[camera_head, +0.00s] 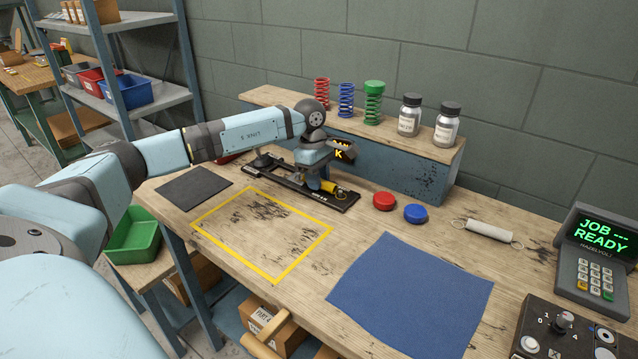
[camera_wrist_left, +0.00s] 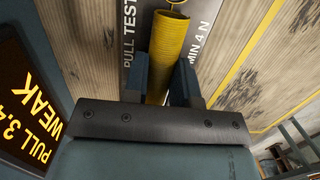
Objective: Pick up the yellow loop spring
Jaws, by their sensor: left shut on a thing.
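The yellow loop spring (camera_head: 329,186) lies at the black pull tester (camera_head: 297,191), close to its right end. In the left wrist view the spring (camera_wrist_left: 168,48) is a ribbed yellow tube over the plate marked "PULL TEST" and "MIN 4 N". My left gripper (camera_head: 318,181) reaches down from above and is shut on the spring. In the left wrist view its fingers (camera_wrist_left: 160,78) stand on either side of the spring, hiding part of its near end. Whether the spring's end loops are hooked on the tester I cannot tell. My right gripper is not in view.
The tester's display (camera_wrist_left: 25,100) reads "PULL 3.4" and "WEAK", partly cut off. Red (camera_head: 384,201) and blue (camera_head: 415,213) caps lie right of the tester. A white spring-like piece (camera_head: 489,230) lies further right. A shelf (camera_head: 388,148) with springs and jars stands behind. The blue mat (camera_head: 410,295) is clear.

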